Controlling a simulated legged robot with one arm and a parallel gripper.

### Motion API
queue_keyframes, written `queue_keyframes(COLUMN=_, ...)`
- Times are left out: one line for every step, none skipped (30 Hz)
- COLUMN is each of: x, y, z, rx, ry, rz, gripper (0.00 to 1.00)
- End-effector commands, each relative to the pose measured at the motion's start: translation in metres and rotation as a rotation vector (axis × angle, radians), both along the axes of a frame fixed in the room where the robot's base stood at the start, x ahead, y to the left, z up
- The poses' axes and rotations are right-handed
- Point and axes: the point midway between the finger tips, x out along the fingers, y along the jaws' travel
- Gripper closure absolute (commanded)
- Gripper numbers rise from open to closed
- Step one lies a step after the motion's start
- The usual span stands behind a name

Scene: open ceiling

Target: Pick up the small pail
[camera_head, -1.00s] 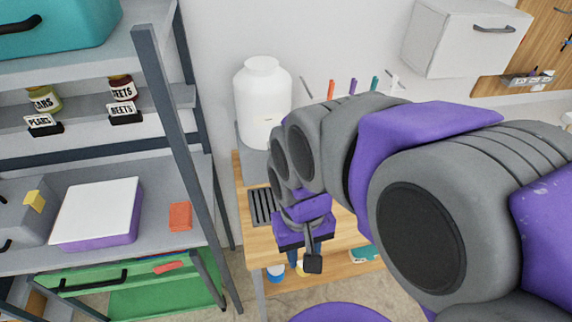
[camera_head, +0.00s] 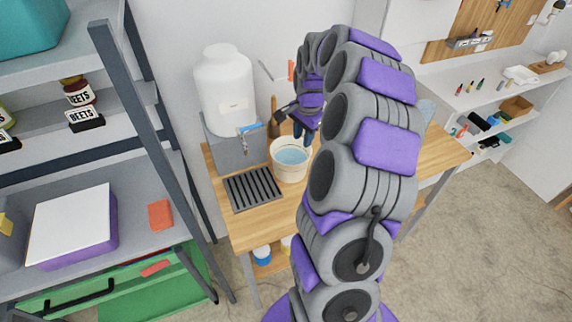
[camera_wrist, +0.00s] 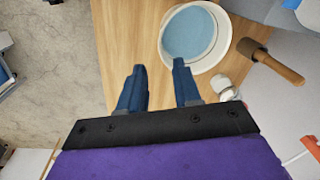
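The small pail (camera_head: 291,172) is cream-white, with light blue inside. It stands upright on the wooden table, in front of a grey block and right of a dark slotted tray. In the wrist view the pail (camera_wrist: 223,42) is at the top, right of centre. My gripper (camera_head: 304,135) points down by the pail's upper right side. In the wrist view my gripper (camera_wrist: 159,67) has its two blue fingers apart with nothing between them. The right fingertip overlaps the pail's lower left rim in the picture; I cannot tell if they touch. My arm hides part of the table.
A large white jug (camera_head: 225,95) stands on the grey block (camera_head: 235,150) behind the pail. The slotted tray (camera_head: 253,190) lies to its left. A wooden-handled mallet (camera_wrist: 276,66) is near the pail. A shelf unit (camera_head: 150,130) stands at left. The table's right part (camera_head: 445,152) is clear.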

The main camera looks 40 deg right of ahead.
Motion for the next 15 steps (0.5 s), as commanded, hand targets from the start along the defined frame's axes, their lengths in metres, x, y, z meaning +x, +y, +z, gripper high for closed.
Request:
queue_keyframes(x=0.0, y=-0.008, z=-0.003, rx=0.002, ry=-0.002, rz=-0.017, gripper=0.67)
queue_keyframes(x=0.0, y=-0.011, z=-0.005, rx=0.002, ry=-0.002, rz=-0.023, gripper=0.67)
queue_keyframes(x=0.0, y=-0.014, z=-0.008, rx=0.004, ry=-0.002, rz=-0.027, gripper=0.67)
queue_keyframes(x=0.001, y=-0.015, z=-0.011, rx=0.005, ry=-0.002, rz=-0.027, gripper=0.67)
queue_keyframes(x=0.001, y=-0.015, z=-0.014, rx=0.006, ry=-0.001, rz=-0.027, gripper=0.67)
queue_keyframes(x=0.001, y=-0.015, z=-0.019, rx=0.005, ry=0.001, rz=-0.027, gripper=0.67)
queue_keyframes(x=0.001, y=-0.013, z=-0.023, rx=0.006, ry=0.002, rz=-0.026, gripper=0.67)
queue_keyframes(x=0.001, y=-0.011, z=-0.028, rx=0.005, ry=0.004, rz=-0.025, gripper=0.67)
queue_keyframes(x=0.002, y=-0.009, z=-0.035, rx=0.004, ry=0.005, rz=-0.024, gripper=0.67)
queue_keyframes(x=0.002, y=-0.007, z=-0.04, rx=0.003, ry=0.005, rz=-0.022, gripper=0.67)
queue_keyframes(x=0.003, y=-0.006, z=-0.046, rx=0.001, ry=0.004, rz=-0.022, gripper=0.67)
queue_keyframes(x=0.004, y=-0.004, z=-0.053, rx=0.0, ry=0.004, rz=-0.022, gripper=0.67)
queue_keyframes(x=0.004, y=-0.002, z=-0.059, rx=-0.002, ry=0.005, rz=-0.022, gripper=0.67)
queue_keyframes(x=0.005, y=0.0, z=-0.064, rx=-0.003, ry=0.004, rz=-0.022, gripper=0.67)
queue_keyframes(x=0.006, y=0.001, z=-0.071, rx=-0.006, ry=0.003, rz=-0.022, gripper=0.67)
